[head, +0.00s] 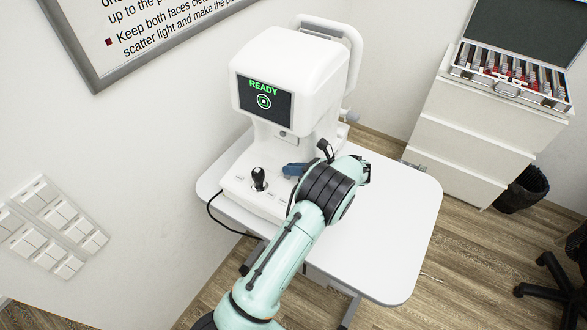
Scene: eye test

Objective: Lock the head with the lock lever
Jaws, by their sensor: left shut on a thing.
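The white eye-test device stands on a table, and its upper head (305,62) has a dark screen (264,99) that reads READY in green. A black joystick (259,179) stands upright on its base (250,195). A blue part (293,169), which looks like the lock lever, sticks out at the right of the base. My left gripper (318,162) is at this blue part, just below the head, and is shut on it. My wrist hides the fingertips and most of the contact. My right gripper is not in view.
The white tabletop (400,215) is clear to the right of my arm. A black cable (222,222) hangs at its left edge. A white drawer cabinet (470,150) with an open lens case (510,80), a dark bin (525,190) and a chair base (556,280) are at the right.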

